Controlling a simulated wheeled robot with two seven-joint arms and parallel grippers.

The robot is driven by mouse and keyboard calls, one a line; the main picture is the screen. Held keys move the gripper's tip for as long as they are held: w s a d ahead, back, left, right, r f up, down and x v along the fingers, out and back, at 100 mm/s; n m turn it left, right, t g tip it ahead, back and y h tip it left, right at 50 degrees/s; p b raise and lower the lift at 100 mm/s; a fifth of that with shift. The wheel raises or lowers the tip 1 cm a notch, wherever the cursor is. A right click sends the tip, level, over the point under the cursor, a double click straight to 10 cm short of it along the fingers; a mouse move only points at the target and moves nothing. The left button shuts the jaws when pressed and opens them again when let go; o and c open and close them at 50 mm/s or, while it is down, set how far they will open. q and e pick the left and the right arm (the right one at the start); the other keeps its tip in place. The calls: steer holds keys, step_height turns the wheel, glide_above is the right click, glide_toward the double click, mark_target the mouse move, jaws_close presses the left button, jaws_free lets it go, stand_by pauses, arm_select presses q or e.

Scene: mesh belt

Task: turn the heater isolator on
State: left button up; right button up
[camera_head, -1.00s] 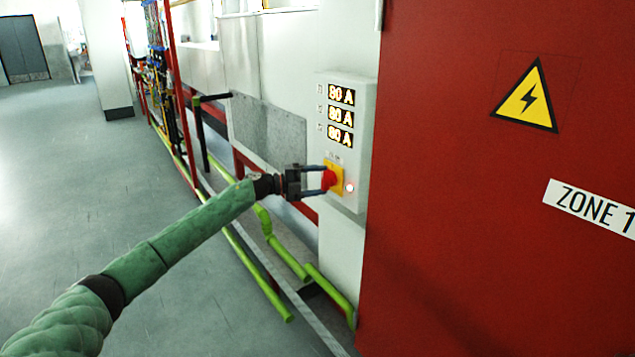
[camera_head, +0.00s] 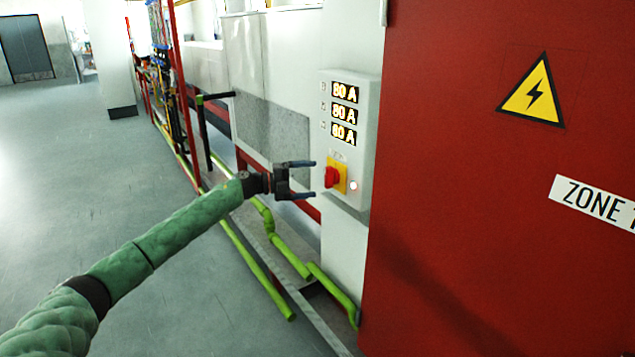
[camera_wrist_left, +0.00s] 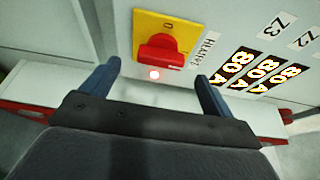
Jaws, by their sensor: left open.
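The heater isolator is a red rotary knob (camera_head: 331,177) on a yellow plate (camera_head: 341,175), low on a grey-white panel box (camera_head: 364,130). In the left wrist view the red knob (camera_wrist_left: 158,50) lies across the yellow plate (camera_wrist_left: 168,28), with a "0" mark and a partly seen "HEATER" label beside it. A small lit lamp (camera_head: 353,186) sits next to the plate. My left gripper (camera_head: 312,179) is open and empty, its two fingers pointing at the knob from a short gap away. In the left wrist view the fingers (camera_wrist_left: 158,80) stand apart, clear of the knob. My right gripper is not seen.
Three lit displays (camera_head: 344,113) above the knob read 80 A. A red cabinet (camera_head: 470,200) with a warning triangle (camera_head: 532,92) stands right of the box. Green pipes (camera_head: 290,258) run below my left arm. Open floor lies to the left.

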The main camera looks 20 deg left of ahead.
arm_select(q)
steer(key=v, duration=0.3)
steer(key=shift+s+a, duration=0.15)
steer(key=shift+a, duration=0.05)
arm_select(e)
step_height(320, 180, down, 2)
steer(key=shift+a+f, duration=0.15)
